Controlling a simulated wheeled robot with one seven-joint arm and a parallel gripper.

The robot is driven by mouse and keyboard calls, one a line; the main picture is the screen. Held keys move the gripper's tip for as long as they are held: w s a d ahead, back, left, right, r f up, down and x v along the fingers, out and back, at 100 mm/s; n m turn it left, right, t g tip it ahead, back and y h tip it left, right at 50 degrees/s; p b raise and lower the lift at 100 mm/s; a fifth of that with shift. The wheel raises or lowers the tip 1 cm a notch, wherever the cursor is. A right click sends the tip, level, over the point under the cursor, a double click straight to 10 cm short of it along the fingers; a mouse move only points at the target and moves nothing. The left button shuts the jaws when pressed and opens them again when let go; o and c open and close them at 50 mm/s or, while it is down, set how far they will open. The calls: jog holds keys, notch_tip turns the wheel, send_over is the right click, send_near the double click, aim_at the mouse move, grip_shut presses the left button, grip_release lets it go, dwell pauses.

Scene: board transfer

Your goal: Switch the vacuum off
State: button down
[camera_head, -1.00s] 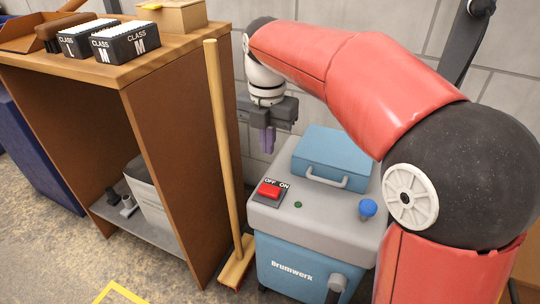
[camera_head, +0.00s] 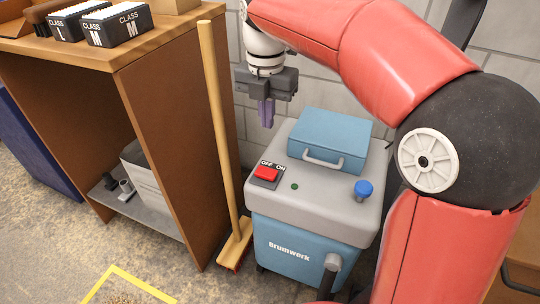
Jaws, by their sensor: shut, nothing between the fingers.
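The vacuum (camera_head: 302,250) is a blue box marked "Brumwerk" with a grey top, standing on the floor in the middle of the head view. A red rocker switch (camera_head: 266,173) sits on a black plate labelled OFF and ON at the top's left. A small green light (camera_head: 294,186) and a blue knob (camera_head: 363,190) are to its right. My gripper (camera_head: 266,122) points down above the back left of the vacuum, behind the switch in the picture and apart from it. Its purple fingers are shut and empty.
A blue case with a handle (camera_head: 330,138) takes up the back of the vacuum's top. A broom (camera_head: 219,120) leans upright just left, beside a wooden shelf (camera_head: 175,150) bearing boxes marked CLASS L and M. A yellow floor outline (camera_head: 135,282) lies at the front.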

aim_at(272, 172)
jog(key=shift+d+r, duration=0.2)
jog(key=shift+d, duration=0.15)
dwell(0.3)
notch_tip(272, 172, down, 14)
jog(key=b, duration=0.3)
jog(key=shift+d, duration=0.1)
dwell(0.3)
jog(key=shift+s+d+f+t+y, duration=0.2)
jog(key=shift+f+t+y, duration=0.15)
jog(key=shift+y, duration=0.35)
jog(key=shift+f, duration=0.1)
